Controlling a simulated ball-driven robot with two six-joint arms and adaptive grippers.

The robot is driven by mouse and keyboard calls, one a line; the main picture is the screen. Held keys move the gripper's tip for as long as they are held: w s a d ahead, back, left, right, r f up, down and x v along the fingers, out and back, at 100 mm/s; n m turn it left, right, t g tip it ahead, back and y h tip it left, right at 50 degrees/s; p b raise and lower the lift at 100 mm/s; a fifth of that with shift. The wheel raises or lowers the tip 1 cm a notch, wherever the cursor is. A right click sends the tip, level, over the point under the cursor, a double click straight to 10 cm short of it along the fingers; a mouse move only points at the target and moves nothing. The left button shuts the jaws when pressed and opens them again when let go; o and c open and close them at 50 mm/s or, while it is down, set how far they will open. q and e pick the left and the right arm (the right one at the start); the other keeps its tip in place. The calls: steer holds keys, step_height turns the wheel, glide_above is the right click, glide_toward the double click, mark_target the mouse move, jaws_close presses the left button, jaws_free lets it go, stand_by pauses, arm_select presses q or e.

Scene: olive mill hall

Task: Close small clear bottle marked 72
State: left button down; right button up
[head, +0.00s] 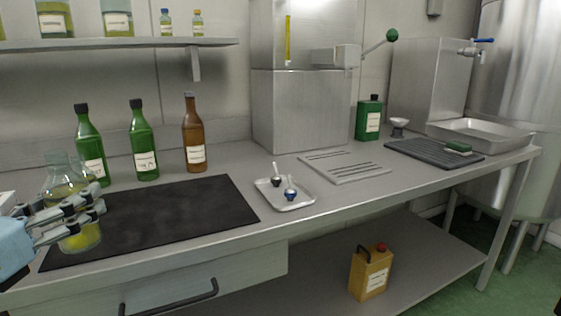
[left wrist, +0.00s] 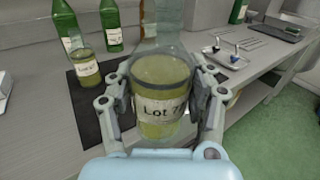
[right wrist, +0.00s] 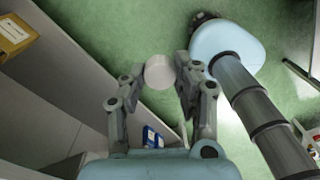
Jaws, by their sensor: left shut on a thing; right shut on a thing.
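A clear bottle (left wrist: 160,75) with yellow-green liquid and a white label reading "Lot 7" stands upright between the fingers of my left gripper (left wrist: 168,98). The finger hides the rest of the label, and the top of its neck is cut off in the left wrist view. In the head view my left gripper (head: 88,210) is at the left edge, over the dark mat, with the yellow liquid (head: 82,240) showing below its fingers. My right gripper (right wrist: 157,82) is shut on a pale round cap (right wrist: 159,71), seen only in the right wrist view, with green floor behind it.
Another labelled bottle (left wrist: 86,69) stands on the dark mat (head: 160,225). Green bottles (head: 144,150) and a brown bottle (head: 193,140) stand behind it. A small tray (head: 300,203) with two small tools lies to the right. A drawer handle (head: 170,300) juts from the counter front.

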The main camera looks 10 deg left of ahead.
mark_target(72, 178)
arm_select(q)
steer(key=shift+w+a+r+m+h, duration=0.1)
steer(key=shift+w+r+m+h, duration=0.3)
steer(key=shift+r+h, duration=0.2)
steer(key=shift+w+r+m+h, duration=0.25)
steer(key=shift+r+m+h, duration=0.2)
steer(key=shift+h, duration=0.25)
steer(key=shift+w+d+r+m+h, duration=0.1)
steer(key=shift+d+r+m+h, duration=0.15)
steer(key=shift+r+h, duration=0.15)
steer(key=s+d+m+g+h, duration=0.1)
steer(key=d+m+g+h, duration=0.2)
steer(key=d+m+h, duration=0.2)
steer(key=d+h, duration=0.2)
steer(key=d, duration=0.2)
steer(key=shift+s+d+f+g, duration=0.15)
steer(key=shift+s+d+g, duration=0.05)
steer(key=shift+s+g, duration=0.2)
steer(key=shift+d, duration=0.25)
steer(key=shift+w+d+r+n+t+y, duration=0.1)
steer(key=shift+d+r+n+t+y, duration=0.1)
steer(key=shift+d+n+t+y, duration=0.5)
steer(key=shift+w+d+r+n+t+y, duration=0.15)
steer(key=shift+d+y, duration=0.25)
steer(key=shift+d, duration=0.55)
